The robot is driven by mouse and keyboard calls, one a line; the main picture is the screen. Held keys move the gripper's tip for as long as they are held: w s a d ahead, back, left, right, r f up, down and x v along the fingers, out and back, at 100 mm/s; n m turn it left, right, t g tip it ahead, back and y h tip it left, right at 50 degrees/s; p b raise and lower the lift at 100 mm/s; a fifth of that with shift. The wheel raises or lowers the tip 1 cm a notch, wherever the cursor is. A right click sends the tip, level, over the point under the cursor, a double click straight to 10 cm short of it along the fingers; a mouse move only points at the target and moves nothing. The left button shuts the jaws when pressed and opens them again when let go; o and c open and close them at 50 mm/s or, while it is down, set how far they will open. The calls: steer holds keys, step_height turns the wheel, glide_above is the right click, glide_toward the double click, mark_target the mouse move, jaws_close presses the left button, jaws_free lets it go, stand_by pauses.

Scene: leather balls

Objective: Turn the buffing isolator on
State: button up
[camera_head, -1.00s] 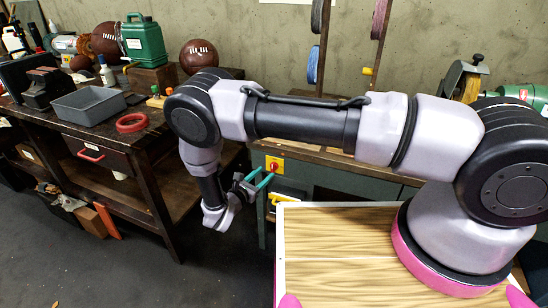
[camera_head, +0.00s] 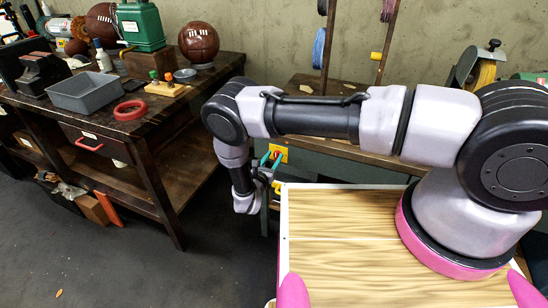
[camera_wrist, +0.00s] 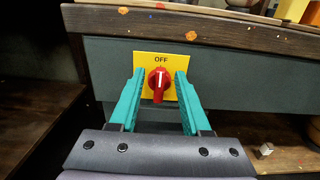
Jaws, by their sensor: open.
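The buffing isolator is a red rotary knob (camera_wrist: 159,82) on a yellow plate (camera_wrist: 180,62) marked OFF, fixed to the dark green front of a bench. The knob's white line stands about upright, under the OFF mark. In the wrist view my gripper (camera_wrist: 155,90) is open, with its teal fingers on either side of the knob; I cannot tell whether they touch it. In the head view my gripper (camera_head: 272,165) is at the bench front, and the yellow plate (camera_head: 279,153) shows just behind it, with the knob partly hidden by the fingers.
A wooden workbench (camera_head: 165,115) on the left holds a grey tray (camera_head: 86,92), a red ring (camera_head: 130,110), balls and a green can (camera_head: 140,25). My arm reaches over a light wooden surface (camera_head: 350,235).

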steer(key=shift+w+d, duration=0.1)
steer(key=shift+w, duration=0.2)
jaws_close()
